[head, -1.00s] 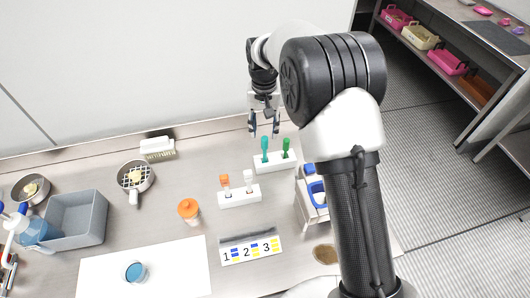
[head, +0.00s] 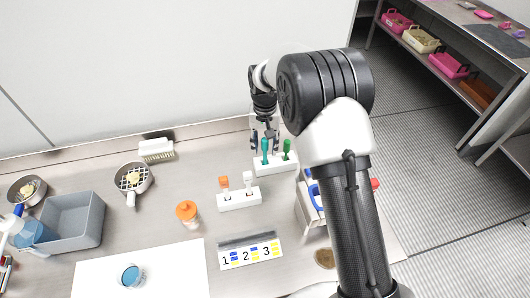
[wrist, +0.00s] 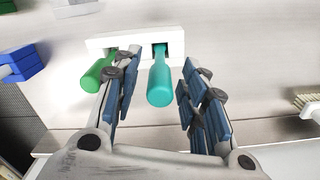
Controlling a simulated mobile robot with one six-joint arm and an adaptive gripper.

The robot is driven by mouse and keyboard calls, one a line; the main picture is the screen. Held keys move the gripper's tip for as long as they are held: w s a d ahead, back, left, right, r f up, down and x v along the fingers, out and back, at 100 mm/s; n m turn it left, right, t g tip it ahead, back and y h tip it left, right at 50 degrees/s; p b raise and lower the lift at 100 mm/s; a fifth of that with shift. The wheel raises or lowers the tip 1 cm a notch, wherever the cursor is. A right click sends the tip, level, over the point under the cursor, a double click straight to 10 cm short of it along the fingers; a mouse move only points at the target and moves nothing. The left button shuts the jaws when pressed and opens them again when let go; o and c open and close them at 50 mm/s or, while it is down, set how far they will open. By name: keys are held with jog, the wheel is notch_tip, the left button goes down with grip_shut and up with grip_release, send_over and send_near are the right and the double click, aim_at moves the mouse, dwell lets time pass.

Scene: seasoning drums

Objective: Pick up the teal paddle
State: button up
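The teal paddle (head: 265,146) stands upright in a white holder (head: 262,167) at the back of the bench. A green paddle (head: 287,147) stands beside it in the same holder. My gripper (head: 265,139) is at the teal paddle. In the wrist view my gripper (wrist: 158,95) is open, its blue-padded fingers on either side of the teal paddle (wrist: 160,82), with gaps on both sides. The left finger lies between the teal paddle and the green paddle (wrist: 98,73), close to the green one. The paddles' lower ends are hidden in the slots of the white holder (wrist: 180,40).
A white rack (head: 240,200) with orange and white tools stands in front. An orange-capped bottle (head: 187,212), a numbered card (head: 250,253) and a grey bin (head: 72,222) are farther left or nearer. A brush (head: 156,150) lies by the wall.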

jog(key=c, duration=0.7)
jog(key=shift+c, duration=0.2)
